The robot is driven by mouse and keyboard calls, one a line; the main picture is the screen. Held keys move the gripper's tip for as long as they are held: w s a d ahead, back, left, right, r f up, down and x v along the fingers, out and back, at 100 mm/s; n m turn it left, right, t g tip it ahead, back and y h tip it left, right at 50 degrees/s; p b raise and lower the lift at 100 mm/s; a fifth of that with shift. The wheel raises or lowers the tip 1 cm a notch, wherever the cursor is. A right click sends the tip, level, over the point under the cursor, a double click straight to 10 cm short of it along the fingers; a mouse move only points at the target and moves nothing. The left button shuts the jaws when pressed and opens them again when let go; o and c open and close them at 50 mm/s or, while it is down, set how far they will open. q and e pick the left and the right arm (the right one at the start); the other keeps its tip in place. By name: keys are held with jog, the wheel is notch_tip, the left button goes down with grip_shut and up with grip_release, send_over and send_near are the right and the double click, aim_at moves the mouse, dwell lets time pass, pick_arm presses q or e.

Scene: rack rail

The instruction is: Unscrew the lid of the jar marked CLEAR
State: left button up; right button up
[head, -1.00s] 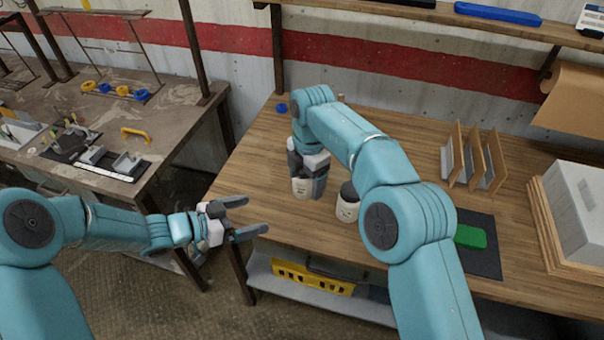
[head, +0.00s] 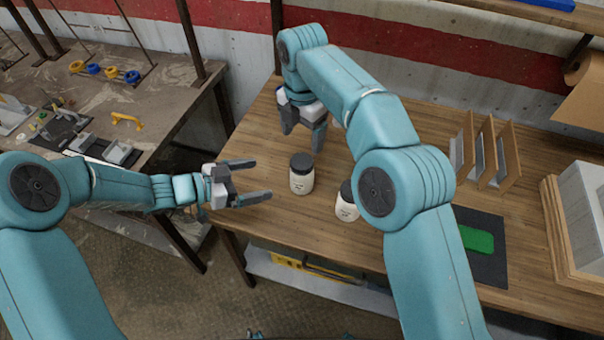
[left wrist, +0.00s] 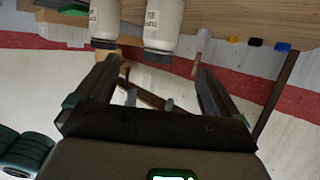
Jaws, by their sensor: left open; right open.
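Two white jars with dark lids stand upright on the wooden bench. One jar (head: 302,182) is nearer the middle; the other jar (head: 346,208) is to its right, partly hidden by my right arm. Their labels are too small to read in the head view. Both also show inverted in the left wrist view, a larger jar (left wrist: 163,22) and a smaller jar (left wrist: 105,20). My left gripper (head: 262,182) is open and empty, left of the middle jar, its fingers pointing toward it. My right gripper (head: 304,138) is open and empty, behind that jar and apart from it.
A dark mat (head: 488,262) with a green block (head: 477,240) lies to the right. Upright dividers (head: 487,155) and a grey box (head: 590,215) stand beyond. A second table (head: 165,90) with tools is at left, across a gap. Bench space between the jars and dividers is partly hidden by my right arm.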

aim_at(292, 173)
pick_arm(q)
jog(key=x, duration=1.4)
pick_arm(e)
jog(key=shift+f, duration=0.15)
pick_arm(q)
jog(key=shift+a, duration=0.1)
jog(key=shift+s, duration=0.1)
pick_arm(e)
jog(key=shift+a, duration=0.1)
pick_arm(q)
jog(key=shift+c, duration=0.3)
